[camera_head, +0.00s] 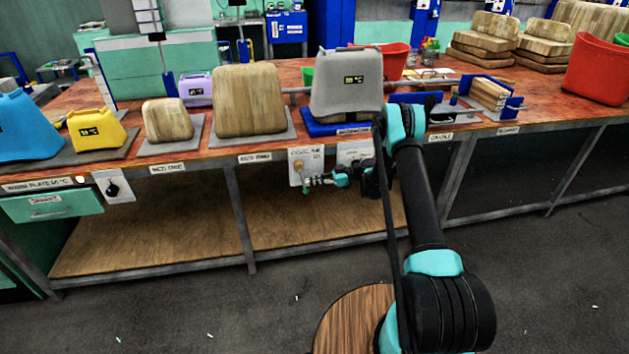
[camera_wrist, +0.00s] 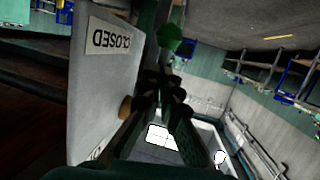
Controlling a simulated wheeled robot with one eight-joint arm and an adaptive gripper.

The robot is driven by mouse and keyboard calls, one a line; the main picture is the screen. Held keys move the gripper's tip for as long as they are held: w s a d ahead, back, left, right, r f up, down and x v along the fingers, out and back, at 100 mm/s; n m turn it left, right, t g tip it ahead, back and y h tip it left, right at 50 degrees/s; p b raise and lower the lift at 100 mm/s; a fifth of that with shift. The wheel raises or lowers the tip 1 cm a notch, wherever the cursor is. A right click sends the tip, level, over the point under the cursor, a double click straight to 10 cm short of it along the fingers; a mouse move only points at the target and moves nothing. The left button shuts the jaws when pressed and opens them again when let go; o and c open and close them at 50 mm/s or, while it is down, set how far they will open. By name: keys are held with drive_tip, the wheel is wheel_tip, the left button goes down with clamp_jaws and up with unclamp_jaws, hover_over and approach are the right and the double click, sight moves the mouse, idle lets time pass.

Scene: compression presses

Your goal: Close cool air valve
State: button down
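The cool air valve panel (camera_head: 296,167) is a pale plate under the front edge of the bench, with a brass-coloured knob on it. A green ball (camera_head: 306,191) shows below the knob. In the wrist view the panel (camera_wrist: 98,85) stands on the left, with an upside-down "CLOSED" label (camera_wrist: 108,38) and the brass knob (camera_wrist: 125,108). My gripper (camera_head: 312,181) is beside the panel, close to the green ball. In the wrist view the dark fingers (camera_wrist: 160,82) come together, just short of the green ball (camera_wrist: 169,38). I see nothing clearly held between them; contact is unclear.
A second pale panel (camera_head: 354,153) is right beside the valve, partly behind my arm. The bench edge runs above my gripper, with a grey press form (camera_head: 346,84) on top. A lower wooden shelf (camera_head: 160,235) lies below. The floor in front is open.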

drive_tip(key=c, duration=1.6)
unclamp_jaws()
drive_tip(key=shift+a, duration=0.1)
drive_tip(key=v, duration=1.2)
